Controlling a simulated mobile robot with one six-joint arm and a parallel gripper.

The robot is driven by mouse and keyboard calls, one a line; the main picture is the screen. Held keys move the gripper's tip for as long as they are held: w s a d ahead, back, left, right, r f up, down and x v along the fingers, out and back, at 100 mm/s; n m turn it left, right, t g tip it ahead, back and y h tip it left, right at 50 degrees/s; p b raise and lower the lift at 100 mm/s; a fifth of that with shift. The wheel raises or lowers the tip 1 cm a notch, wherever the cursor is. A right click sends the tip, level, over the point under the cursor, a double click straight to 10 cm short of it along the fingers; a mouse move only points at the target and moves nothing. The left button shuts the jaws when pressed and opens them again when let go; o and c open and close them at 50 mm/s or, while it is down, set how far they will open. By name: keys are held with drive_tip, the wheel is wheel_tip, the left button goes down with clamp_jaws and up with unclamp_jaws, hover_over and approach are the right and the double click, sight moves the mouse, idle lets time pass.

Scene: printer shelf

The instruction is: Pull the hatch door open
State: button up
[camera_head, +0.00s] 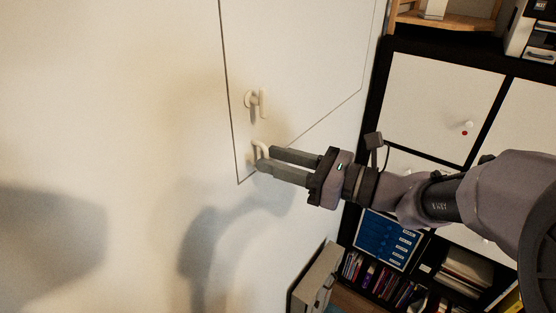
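The white hatch door (300,60) is in the wall at the upper middle, outlined by a thin dark seam and apparently closed. A pale knob-like latch (257,101) sits near its left edge. Below it, a pale curved handle (262,149) sits near the door's lower corner. My gripper (262,158) reaches in from the right, with its two dark fingers pointing left at the curved handle. The fingers are apart, and their tips overlap the lower part of the handle in this view. I cannot tell whether they touch it.
A dark shelf unit with white doors (440,95) stands to the right, with books (385,282) and a blue poster (388,240) lower down. A beige box (316,276) stands by the wall at the bottom. The wall to the left is bare.

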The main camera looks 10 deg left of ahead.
clamp_jaws()
idle(1.4)
